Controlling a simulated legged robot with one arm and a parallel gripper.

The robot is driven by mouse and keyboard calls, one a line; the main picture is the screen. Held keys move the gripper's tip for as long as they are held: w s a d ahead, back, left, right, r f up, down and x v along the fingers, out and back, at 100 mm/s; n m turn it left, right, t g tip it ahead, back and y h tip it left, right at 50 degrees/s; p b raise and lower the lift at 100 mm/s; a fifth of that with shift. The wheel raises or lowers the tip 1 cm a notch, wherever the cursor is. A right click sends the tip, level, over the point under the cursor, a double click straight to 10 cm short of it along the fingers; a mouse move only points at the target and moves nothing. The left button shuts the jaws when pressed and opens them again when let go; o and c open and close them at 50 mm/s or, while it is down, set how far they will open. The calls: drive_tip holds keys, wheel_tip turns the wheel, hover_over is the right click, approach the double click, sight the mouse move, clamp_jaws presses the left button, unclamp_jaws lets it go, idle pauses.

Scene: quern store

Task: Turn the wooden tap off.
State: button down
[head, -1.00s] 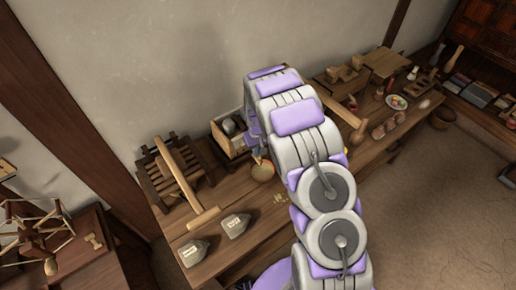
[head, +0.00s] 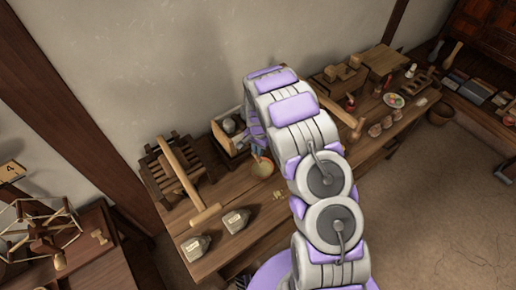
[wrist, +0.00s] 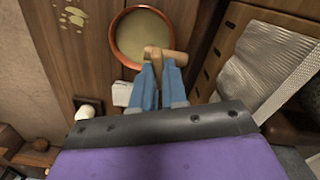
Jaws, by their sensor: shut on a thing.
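The wooden tap (wrist: 168,53) shows in the wrist view as a light wooden crosspiece at the tips of my gripper (wrist: 160,68). Its blue fingers are shut on the tap, and they hide part of it. A round wooden bowl (wrist: 117,42) with a pale filling lies just beyond the tap. In the head view my gripper (head: 257,148) is a small blue shape above the bowl (head: 262,168), mostly hidden by my arm. I cannot make out the tap there.
Small pots (head: 380,127) and a plate (head: 393,101) stand farther right.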

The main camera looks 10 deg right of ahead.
drive_tip(key=shift+m, duration=2.2)
drive_tip(key=c, duration=1.2)
unclamp_jaws()
drive_tip(key=shift+a, duration=0.1)
drive_tip(key=shift+o, duration=0.2)
drive_tip(key=shift+r, duration=0.15)
wheel_tip(320, 180, up, 17)
drive_tip(key=p, duration=0.2)
